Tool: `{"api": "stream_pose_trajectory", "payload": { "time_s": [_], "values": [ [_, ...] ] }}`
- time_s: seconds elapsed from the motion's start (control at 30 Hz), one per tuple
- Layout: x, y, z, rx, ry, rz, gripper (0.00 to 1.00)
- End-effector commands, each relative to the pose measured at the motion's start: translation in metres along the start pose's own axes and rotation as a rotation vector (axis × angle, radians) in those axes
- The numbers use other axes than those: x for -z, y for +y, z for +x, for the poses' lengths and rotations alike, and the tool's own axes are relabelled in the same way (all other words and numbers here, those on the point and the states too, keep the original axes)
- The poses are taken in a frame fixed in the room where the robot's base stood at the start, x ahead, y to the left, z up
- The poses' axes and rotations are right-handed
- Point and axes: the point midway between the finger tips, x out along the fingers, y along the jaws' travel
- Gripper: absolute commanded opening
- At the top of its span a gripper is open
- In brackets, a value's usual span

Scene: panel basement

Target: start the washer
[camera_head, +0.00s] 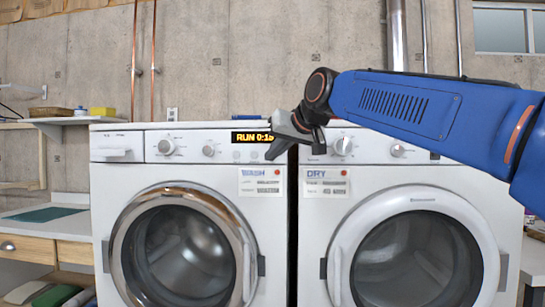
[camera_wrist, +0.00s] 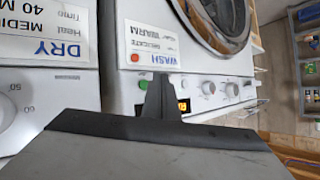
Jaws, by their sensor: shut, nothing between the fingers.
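The white washer (camera_head: 106,205) stands on the left in the head view, with its round door shut. Its display (camera_head: 252,137) is lit with orange text reading "RUN 0:1" and a last digit partly covered by my gripper. Two knobs (camera_head: 167,147) sit left of the display. My gripper (camera_head: 273,154) is shut and empty in front of the right end of the washer's panel. In the wrist view, my shut fingers (camera_wrist: 161,84) overlap the panel beside a round green button (camera_wrist: 144,85). I cannot tell whether they touch it. The WASH label (camera_wrist: 150,42) is close by.
The dryer (camera_head: 312,235) stands close on the right, its door also shut. My blue arm reaches across above it. A counter with a drawer (camera_head: 35,250) and a wall shelf (camera_head: 60,120) are at the left. A concrete wall with pipes is behind.

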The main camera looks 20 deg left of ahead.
Motion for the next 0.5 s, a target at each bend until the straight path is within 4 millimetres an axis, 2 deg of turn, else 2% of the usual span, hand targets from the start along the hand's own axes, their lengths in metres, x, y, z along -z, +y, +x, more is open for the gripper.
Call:
{"api": "stream_pose_trajectory", "payload": {
  "time_s": [0.3, 0.5],
  "values": [
    [-0.013, -0.014, -0.019, 0.001, 0.002, -0.001, 0.00],
    [-0.018, -0.018, -0.025, 0.001, 0.001, 0.000, 0.00]
  ]
}}
